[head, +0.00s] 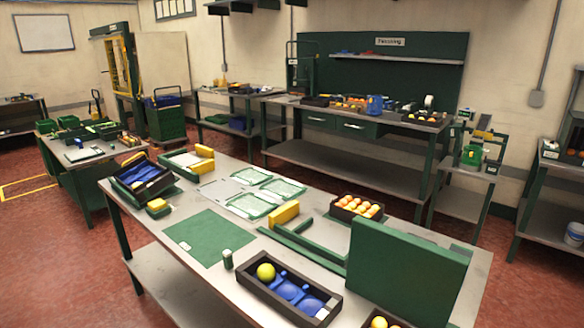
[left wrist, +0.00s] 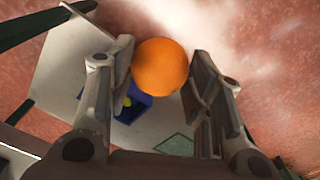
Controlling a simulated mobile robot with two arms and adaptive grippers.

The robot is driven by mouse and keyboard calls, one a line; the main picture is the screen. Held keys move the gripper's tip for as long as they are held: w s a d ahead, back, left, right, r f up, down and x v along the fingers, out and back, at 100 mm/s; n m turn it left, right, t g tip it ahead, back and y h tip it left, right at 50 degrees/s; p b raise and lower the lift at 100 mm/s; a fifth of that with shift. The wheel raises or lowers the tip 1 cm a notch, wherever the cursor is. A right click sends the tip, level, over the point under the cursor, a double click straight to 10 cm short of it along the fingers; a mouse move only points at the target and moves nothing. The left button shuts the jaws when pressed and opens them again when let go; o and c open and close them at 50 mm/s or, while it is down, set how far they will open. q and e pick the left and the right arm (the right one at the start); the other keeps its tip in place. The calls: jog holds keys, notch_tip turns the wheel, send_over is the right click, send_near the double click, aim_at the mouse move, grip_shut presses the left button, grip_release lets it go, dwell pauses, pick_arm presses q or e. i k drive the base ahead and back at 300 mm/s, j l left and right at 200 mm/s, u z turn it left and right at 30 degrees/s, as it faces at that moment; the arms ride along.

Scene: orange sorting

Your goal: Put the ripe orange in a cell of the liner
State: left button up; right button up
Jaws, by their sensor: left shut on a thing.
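In the left wrist view my left gripper (left wrist: 160,75) is shut on a bright orange fruit (left wrist: 161,67), which sits between its two fingers. The gripper and this orange do not show in the head view. In the head view a dark crate (head: 266,301) with a blue liner (head: 289,290) stands at the table's front edge. A yellow-green fruit (head: 265,272) sits in its left cell; the other cells in view look empty. Below the held orange, the left wrist view shows a blue thing (left wrist: 139,106) with a yellow spot. My right gripper is in neither view.
The table (head: 185,255) also bears a green mat (head: 205,238), a crate of oranges (head: 357,207), a tall green panel (head: 405,272) at the right, and a partly cut-off crate (head: 384,322). Dark trays with blue liners (head: 138,174) stand at the left end. Green-edged trays lie mid-table.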

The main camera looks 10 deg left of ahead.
aim_at(144, 178)
jog(key=i+j+z, duration=0.2)
jog(key=j, duration=0.5)
jog(key=j+z, duration=0.2)
jog(key=j, duration=0.45)
jog(key=i+j+z, duration=0.15)
jog(key=j, duration=0.55)
jog(key=j+z, duration=0.15)
jog(key=j, duration=0.35)
jog(key=j+z, duration=0.2)
jog(key=j, duration=0.35)
jog(key=j+z, duration=0.15)
jog(key=j, duration=0.4)
jog(key=j+z, duration=0.15)
jog(key=j, duration=0.4)
jog(key=j+z, duration=0.15)
jog(key=j, duration=0.35)
jog(key=k+j+z, duration=0.2)
jog(key=j, duration=0.3)
jog(key=k+j+z, duration=0.15)
jog(key=j, duration=0.35)
jog(key=k+j+z, duration=0.15)
jog(key=j, duration=0.35)
